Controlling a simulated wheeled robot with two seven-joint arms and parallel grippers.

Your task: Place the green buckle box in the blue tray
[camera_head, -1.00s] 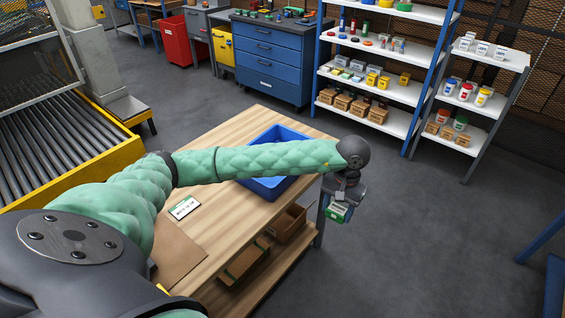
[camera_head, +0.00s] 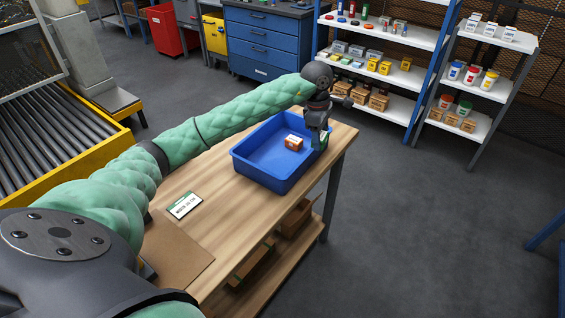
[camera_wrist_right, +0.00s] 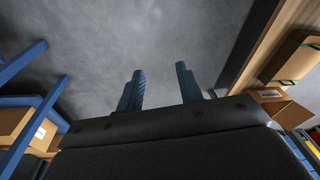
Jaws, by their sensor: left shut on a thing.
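The blue tray (camera_head: 252,171) sits on the wooden table. A small orange-brown box (camera_head: 293,142) lies inside it. My left gripper (camera_head: 318,138) is at the tray's right end, pointing down, and is shut on the green buckle box (camera_head: 325,141). Only a green sliver of that box shows beside the fingers; the rest is hidden. I cannot tell whether the box is inside the tray's rim or just outside it. In the right wrist view, my right gripper (camera_wrist_right: 160,88) has its two fingers apart with nothing between them, above the grey floor.
A card with a green edge (camera_head: 185,205) lies on the table (camera_head: 222,208), left of the tray. Brown boxes stand on the table's lower shelf. Blue-framed shelving (camera_head: 424,80) with goods stands behind.

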